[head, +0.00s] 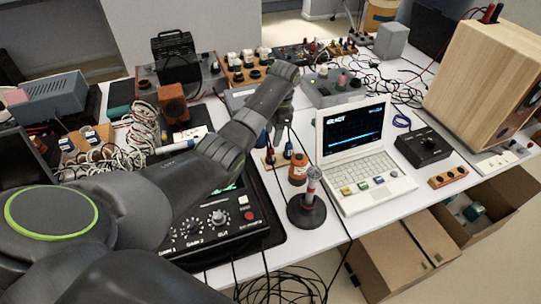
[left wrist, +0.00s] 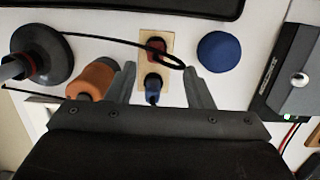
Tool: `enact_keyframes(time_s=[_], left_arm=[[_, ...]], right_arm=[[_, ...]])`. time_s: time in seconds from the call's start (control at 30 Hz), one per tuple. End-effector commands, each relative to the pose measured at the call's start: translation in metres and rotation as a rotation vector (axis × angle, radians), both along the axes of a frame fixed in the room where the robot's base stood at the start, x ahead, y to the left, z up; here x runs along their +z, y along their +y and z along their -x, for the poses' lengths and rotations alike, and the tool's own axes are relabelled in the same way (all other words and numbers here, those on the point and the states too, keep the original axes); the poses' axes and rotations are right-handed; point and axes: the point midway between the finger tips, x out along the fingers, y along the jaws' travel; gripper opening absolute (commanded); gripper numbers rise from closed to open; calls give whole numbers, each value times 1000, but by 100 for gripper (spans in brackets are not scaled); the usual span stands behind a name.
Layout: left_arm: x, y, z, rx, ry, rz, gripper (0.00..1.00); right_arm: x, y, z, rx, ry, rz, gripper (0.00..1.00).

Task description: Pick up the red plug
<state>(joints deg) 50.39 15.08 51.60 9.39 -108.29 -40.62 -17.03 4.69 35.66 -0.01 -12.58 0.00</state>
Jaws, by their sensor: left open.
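The red plug (left wrist: 157,46) stands in a small pale wooden block (left wrist: 140,62) in the left wrist view. A blue plug (left wrist: 152,84) stands beside it in the same block, nearer my gripper. My left gripper (left wrist: 160,74) is open, its two fingers on either side of the block in the picture. The red plug lies a little beyond the fingertips, and nothing is held. A thin black cable loops across the red plug. In the head view my left gripper (head: 284,112) reaches over the table, and the plugs below it are small and partly hidden. My right gripper is not in view.
An orange cylinder (left wrist: 91,79) and a dark round stand (left wrist: 42,54) are left of the block. A blue round object (left wrist: 218,51) is to its right. A laptop (head: 360,145) and a black control panel (head: 215,225) flank this area. Cables run nearby.

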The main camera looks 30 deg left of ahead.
Motion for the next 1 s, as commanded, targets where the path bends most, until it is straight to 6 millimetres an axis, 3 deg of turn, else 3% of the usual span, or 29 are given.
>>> enact_keyframes(time_s=[0.27, 0.5, 0.83, 1.0], left_arm=[[-22, 1, 5, -1, 3, 0, 47], [-57, 2, 11, -1, 3, 2, 47], [-64, 3, 12, -2, 1, 1, 47], [-64, 3, 12, -1, 1, 1, 25]], right_arm=[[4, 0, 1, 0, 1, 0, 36], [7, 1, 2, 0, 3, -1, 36], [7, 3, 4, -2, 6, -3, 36], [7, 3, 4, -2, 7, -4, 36]])
